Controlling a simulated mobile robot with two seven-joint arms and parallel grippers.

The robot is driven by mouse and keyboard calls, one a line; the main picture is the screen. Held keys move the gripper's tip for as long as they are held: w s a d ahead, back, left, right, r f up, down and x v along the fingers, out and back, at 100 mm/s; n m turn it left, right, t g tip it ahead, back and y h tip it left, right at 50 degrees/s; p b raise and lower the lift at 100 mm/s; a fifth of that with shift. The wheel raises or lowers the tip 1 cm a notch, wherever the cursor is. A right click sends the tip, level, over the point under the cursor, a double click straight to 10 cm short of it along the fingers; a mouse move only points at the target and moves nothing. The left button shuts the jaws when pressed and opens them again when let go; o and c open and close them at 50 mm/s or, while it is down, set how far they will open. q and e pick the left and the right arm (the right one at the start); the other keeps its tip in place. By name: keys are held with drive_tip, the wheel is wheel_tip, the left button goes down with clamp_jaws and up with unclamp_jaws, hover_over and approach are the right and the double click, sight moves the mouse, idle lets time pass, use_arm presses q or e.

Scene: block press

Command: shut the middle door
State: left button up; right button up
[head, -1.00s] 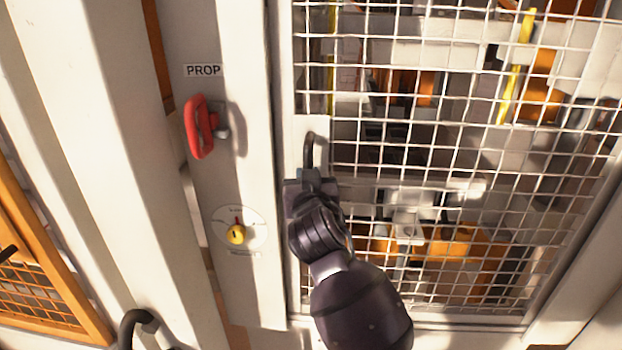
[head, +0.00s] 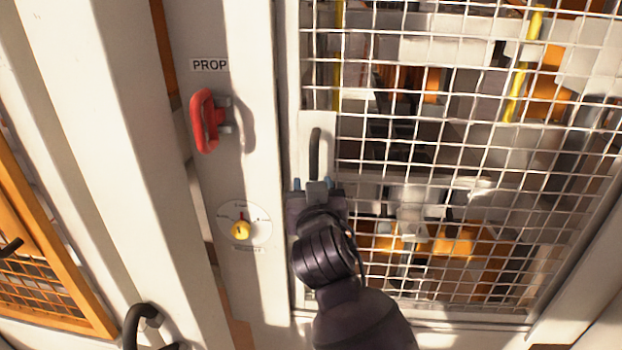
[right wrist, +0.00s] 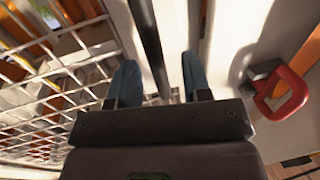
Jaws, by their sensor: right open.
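The middle door is a white frame with wire mesh (head: 430,163), and its left edge runs close along the white post. It looks flush or nearly so; I cannot tell if it is fully shut. Its dark upright handle (head: 316,150) also shows in the right wrist view (right wrist: 147,45). My right gripper (head: 317,186) is at the lower part of the handle. Contact is unclear. My left gripper is not in view.
The post beside the door carries a red handle (head: 206,121) under a PROP label and a yellow key switch (head: 241,230). An orange-framed mesh panel (head: 45,265) stands at far left. A black handle (head: 136,322) shows at the bottom left. Orange machinery lies behind the mesh.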

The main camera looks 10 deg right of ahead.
drive_tip(key=shift+s+a, duration=0.1)
drive_tip(key=shift+s, duration=1.05)
